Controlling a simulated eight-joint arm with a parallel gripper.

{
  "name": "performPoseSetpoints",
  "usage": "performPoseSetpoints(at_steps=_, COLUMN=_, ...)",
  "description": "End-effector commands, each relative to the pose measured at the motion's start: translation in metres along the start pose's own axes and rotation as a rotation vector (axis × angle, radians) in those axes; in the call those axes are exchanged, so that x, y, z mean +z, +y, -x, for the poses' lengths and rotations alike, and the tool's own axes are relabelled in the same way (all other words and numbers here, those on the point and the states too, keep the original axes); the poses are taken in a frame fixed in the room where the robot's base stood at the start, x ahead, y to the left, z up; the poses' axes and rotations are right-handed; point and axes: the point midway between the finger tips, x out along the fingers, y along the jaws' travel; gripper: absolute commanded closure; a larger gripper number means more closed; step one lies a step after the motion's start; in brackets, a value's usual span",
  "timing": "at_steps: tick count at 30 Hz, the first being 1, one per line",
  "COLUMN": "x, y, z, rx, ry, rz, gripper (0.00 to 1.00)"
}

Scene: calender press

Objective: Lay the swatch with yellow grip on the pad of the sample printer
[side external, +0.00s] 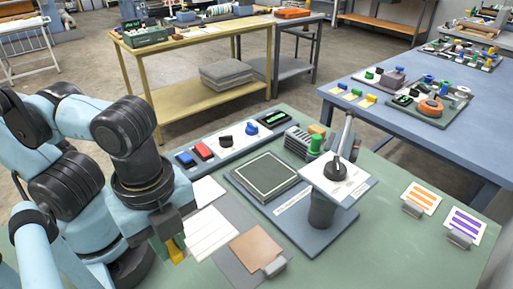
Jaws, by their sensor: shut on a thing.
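My gripper (172,240) is low over the near left part of the green bench and shut on a yellow grip (177,250). A white swatch with faint pale stripes (210,235) extends right of the yellow grip and appears to belong to it. The swatch is at or just above a grey mat; I cannot tell whether it touches. The sample printer stands right of my gripper on a blue-grey base (312,232). A tilted white plate (340,178) with a dark knob and lever stands right of the pad.
A brown swatch (254,250) with a grey grip lies right of the white one. Orange-striped (421,196) and purple-striped (467,222) swatches lie at the right. A button panel (225,146) runs behind the pad. A green knob (315,143) stands behind the printer.

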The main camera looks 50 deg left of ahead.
Motion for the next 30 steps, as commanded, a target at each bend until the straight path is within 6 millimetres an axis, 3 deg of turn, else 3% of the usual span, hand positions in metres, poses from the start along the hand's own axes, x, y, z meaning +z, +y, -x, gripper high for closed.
performPoseSetpoints(at_steps=5, x=-0.004, y=-0.013, z=0.007, rx=0.0, ry=0.0, rz=0.004, gripper=1.0)
performPoseSetpoints(at_steps=14, x=0.0, y=-0.086, z=0.017, rx=0.0, ry=0.0, rz=-0.002, gripper=1.0)
performPoseSetpoints(at_steps=20, x=0.022, y=-0.144, z=0.015, rx=-0.001, ry=0.0, rz=-0.011, gripper=1.0)
performPoseSetpoints(at_steps=24, x=0.047, y=-0.183, z=0.009, rx=-0.001, ry=0.0, rz=-0.017, gripper=1.0)
performPoseSetpoints(at_steps=30, x=0.083, y=-0.22, z=-0.001, rx=-0.001, ry=0.001, rz=-0.03, gripper=1.0)
